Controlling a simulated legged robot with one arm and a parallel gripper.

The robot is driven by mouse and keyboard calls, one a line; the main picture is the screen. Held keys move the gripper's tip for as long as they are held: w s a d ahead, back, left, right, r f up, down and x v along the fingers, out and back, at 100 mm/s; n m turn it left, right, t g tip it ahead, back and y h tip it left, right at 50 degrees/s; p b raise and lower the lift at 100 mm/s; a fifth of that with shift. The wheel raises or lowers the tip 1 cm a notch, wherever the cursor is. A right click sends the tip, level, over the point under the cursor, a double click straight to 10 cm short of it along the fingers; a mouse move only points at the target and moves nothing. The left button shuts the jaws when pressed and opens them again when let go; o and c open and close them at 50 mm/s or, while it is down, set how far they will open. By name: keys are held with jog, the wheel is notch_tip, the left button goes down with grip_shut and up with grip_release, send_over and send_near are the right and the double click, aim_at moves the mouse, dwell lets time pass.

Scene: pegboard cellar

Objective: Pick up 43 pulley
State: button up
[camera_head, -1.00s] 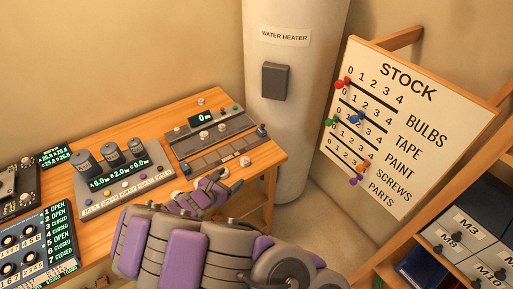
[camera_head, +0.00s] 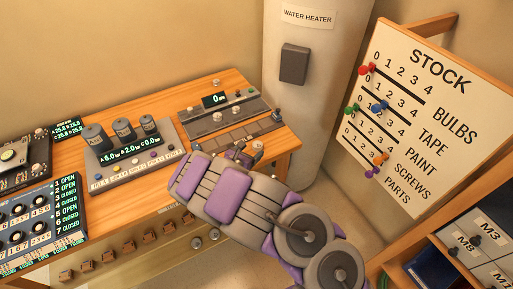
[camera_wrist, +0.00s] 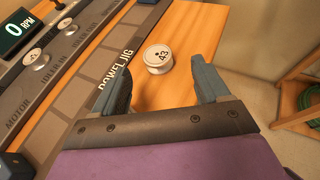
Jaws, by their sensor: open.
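The 43 pulley (camera_wrist: 158,58) is a small pale round piece with "43" on its top. It sits on the wooden bench just right of the dowel jig strip (camera_wrist: 113,78) in the wrist view. In the head view it is a small pale spot (camera_head: 258,146) beside my gripper, near the bench's right end. My gripper (camera_wrist: 161,80) is open and empty. Its two fingers point towards the pulley, one on either side of its line, and the pulley shows just beyond the gap. In the head view my gripper (camera_head: 240,154) is partly hidden by my arm.
A motor panel (camera_head: 222,112) with a 0 display lies left of the pulley. A box with several dark cylinders (camera_head: 130,155) stands further left. The water heater (camera_head: 312,95) rises behind the bench end. A stock board (camera_head: 420,120) stands at right. Bare bench lies right of the pulley.

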aim_at(256, 145)
jog(key=x, duration=0.1)
jog(key=b+x, duration=0.1)
jog(key=x, duration=0.3)
jog(key=shift+a+f, duration=0.25)
jog(key=shift+a, duration=0.05)
jog(key=shift+w+d+b, duration=0.1)
jog(key=shift+w+b, duration=0.1)
jog(key=shift+b, duration=0.1)
jog(key=c, duration=1.1)
jog(key=shift+c, duration=0.2)
